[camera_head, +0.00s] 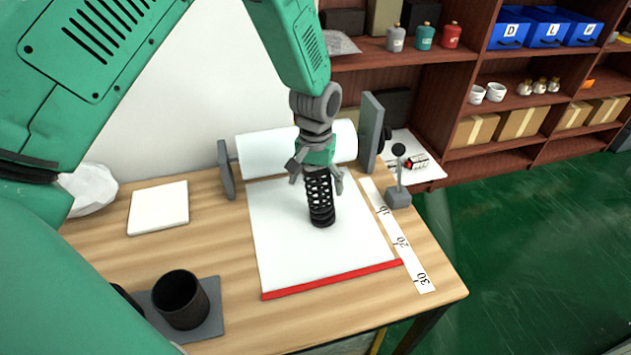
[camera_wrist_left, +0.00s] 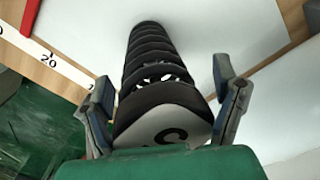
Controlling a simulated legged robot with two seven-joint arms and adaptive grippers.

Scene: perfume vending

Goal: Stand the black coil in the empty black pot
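The black coil (camera_head: 321,200) stands upright on the white sheet (camera_head: 280,245). In the left wrist view the coil (camera_wrist_left: 150,65) runs away from the camera, and its near end carries a white label with a dark letter. My left gripper (camera_head: 316,175) is above the coil with its fingers spread on either side of the coil's top. In the left wrist view the gripper (camera_wrist_left: 163,90) looks open, with small gaps beside the coil. The black pot (camera_head: 181,300) stands upright and looks empty on a grey mat (camera_head: 210,322) at the lower left. My right gripper is not in view.
A paper roll (camera_head: 265,150) stands behind the sheet between grey end plates. A numbered strip (camera_head: 400,240) and a grey stand (camera_head: 398,195) are to the right. A white pad (camera_head: 158,207) lies at the left. My green arm hides the table's left part.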

